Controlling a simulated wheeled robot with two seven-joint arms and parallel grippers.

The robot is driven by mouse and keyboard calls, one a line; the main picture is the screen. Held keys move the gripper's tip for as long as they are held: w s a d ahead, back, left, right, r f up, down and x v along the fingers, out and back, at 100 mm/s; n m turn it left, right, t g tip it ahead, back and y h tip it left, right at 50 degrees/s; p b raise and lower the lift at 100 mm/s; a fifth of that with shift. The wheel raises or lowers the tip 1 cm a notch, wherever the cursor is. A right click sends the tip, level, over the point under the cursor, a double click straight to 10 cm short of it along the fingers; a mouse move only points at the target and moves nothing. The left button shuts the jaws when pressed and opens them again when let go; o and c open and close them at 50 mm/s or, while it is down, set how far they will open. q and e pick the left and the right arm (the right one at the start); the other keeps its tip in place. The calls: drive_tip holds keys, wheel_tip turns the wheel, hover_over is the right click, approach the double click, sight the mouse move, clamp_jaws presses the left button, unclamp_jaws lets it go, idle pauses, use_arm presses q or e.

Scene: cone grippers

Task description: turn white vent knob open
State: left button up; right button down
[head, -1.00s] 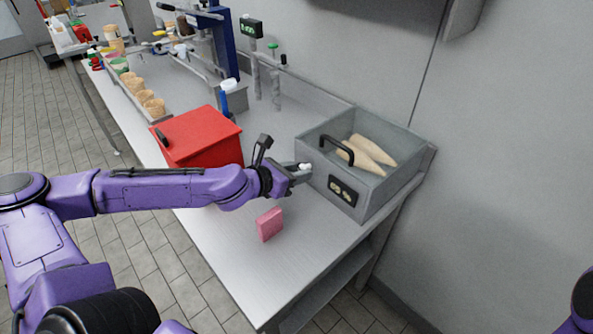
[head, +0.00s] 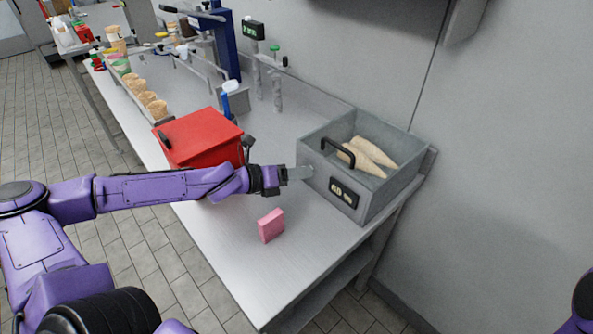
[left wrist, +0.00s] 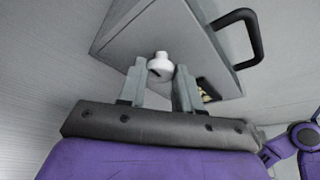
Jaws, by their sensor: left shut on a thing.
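The white vent knob (left wrist: 160,66) sits on the front wall of a grey metal box (head: 383,201) that holds cones. My left gripper (left wrist: 160,75) is shut on the knob, with one finger on each side of it in the left wrist view. In the head view the left gripper (head: 300,173) reaches the box's front at its left part, and its fingers hide the knob. Only a purple piece of my right arm shows at the right edge of the head view; the right gripper is out of view.
The box has a black handle (head: 338,151) and a dark label plate (head: 344,193). A red box (head: 200,140) stands behind my left arm, and a pink block (head: 271,225) stands in front of it. The table (head: 235,260) is bare near its front corner.

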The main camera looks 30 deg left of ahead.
use_arm(q)
drive_tip(key=shift+a+f+n, duration=0.1)
drive_tip(key=shift+n, duration=0.3)
drive_tip(key=shift+h, duration=0.3)
drive_tip(key=o, duration=1)
drive_tip(key=shift+o, duration=0.2)
